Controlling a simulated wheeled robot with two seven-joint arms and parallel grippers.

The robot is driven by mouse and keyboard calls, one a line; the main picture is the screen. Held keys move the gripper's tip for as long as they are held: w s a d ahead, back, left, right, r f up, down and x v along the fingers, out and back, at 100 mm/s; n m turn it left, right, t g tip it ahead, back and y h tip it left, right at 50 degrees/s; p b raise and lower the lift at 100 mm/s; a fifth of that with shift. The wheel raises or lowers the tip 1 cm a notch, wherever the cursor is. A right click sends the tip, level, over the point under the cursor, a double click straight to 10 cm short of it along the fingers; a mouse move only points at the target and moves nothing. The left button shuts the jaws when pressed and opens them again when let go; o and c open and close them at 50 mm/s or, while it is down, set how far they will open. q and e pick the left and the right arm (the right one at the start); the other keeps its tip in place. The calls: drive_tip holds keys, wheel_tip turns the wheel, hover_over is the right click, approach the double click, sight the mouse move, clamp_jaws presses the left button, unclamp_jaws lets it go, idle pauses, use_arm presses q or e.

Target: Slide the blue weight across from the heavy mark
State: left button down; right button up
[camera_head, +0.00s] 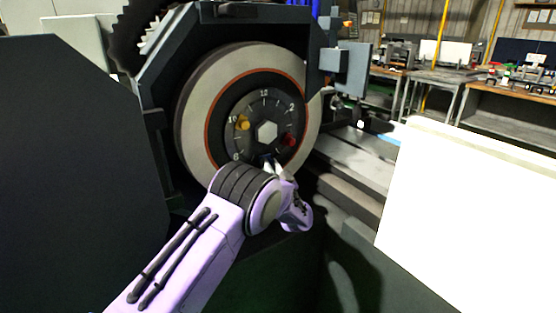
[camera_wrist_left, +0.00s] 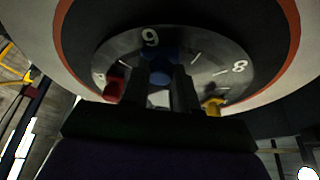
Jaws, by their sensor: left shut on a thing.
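The grinding wheel (camera_head: 201,109) carries a dark numbered dial (camera_head: 267,108) with a light hexagonal hub (camera_head: 267,132). My left gripper (camera_head: 271,166) reaches up to the dial's lower edge in the head view. In the left wrist view its fingers (camera_wrist_left: 164,88) are shut on the blue weight (camera_wrist_left: 160,67), which sits on the dial near a numeral that reads like an inverted 6. The yellow weight (camera_head: 242,123) is on the dial's left side, and the red weight (camera_head: 289,140) is on its right. In the head view the gripper hides the blue weight. No heavy mark can be made out.
A dark machine housing (camera_head: 75,150) stands at the left. A dark guard (camera_head: 235,22) surrounds the wheel's top. A bright white panel (camera_head: 470,205) stands at the right, beside the machine's bed (camera_head: 365,160). Workbenches (camera_head: 435,75) are in the background.

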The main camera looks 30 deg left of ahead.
sight(255, 155)
use_arm(q)
drive_tip(key=m, duration=0.1)
drive_tip(key=s+m+h+p, duration=0.1)
drive_tip(key=s+a+m+t+p, duration=0.1)
drive_tip(key=shift+s+r, duration=0.1)
drive_tip(key=shift+r, duration=0.3)
drive_tip(key=shift+s+a+r+m+t+h+p, duration=0.2)
drive_tip(key=shift+s+m+h+p, duration=0.35)
drive_tip(key=shift+m, duration=0.35)
drive_tip(key=shift+s+a+r+m+t+h+p, duration=0.1)
drive_tip(key=shift+s+m+t+h+p, duration=0.15)
drive_tip(key=shift+m+p, duration=0.55)
drive_tip(key=shift+s, duration=0.1)
drive_tip(key=c, duration=1.1)
unclamp_jaws()
drive_tip(key=shift+c, duration=0.2)
